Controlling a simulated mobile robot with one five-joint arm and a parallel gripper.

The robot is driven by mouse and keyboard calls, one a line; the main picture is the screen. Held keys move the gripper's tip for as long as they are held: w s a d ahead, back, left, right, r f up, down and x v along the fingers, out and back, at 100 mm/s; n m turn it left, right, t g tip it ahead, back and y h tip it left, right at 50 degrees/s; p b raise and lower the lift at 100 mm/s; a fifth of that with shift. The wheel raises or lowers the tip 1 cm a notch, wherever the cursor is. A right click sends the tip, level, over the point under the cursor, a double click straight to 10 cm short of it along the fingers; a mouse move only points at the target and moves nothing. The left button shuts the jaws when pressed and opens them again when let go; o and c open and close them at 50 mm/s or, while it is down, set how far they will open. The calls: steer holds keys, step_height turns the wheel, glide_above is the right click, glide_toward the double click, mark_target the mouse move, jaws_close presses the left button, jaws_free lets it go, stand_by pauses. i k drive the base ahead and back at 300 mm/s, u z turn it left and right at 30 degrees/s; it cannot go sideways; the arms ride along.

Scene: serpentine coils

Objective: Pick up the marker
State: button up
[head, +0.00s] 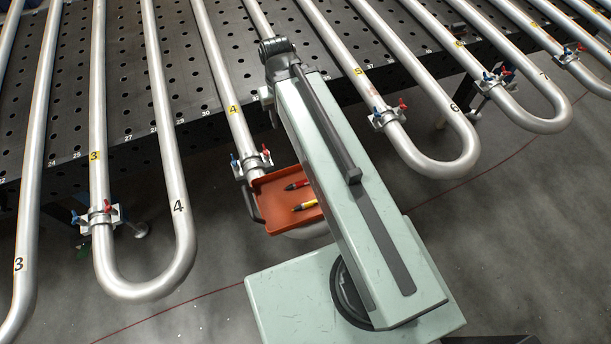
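Two markers lie in an orange tray (272,201). One is a red and black marker (296,185) near the back of the tray. The other is a yellow marker (305,205) with a dark and reddish end, nearer the front. My pale green arm passes over the right side of the tray and hides part of it. My gripper cannot be made out; only the arm's links and a joint at its far end show.
Silver serpentine pipes (172,150) run over a perforated dark table (200,60) and bend past its front edge. Clamps with red and blue handles (389,115) hold the pipes. Bare grey floor (530,235) lies in front, at the right.

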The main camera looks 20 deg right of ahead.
mark_target(300, 183)
steer(key=u, duration=0.05)
steer(key=k, duration=0.95)
steer(key=u, duration=1.2)
steer(key=k, duration=0.35)
steer(key=u, duration=0.45)
steer(key=i, duration=1)
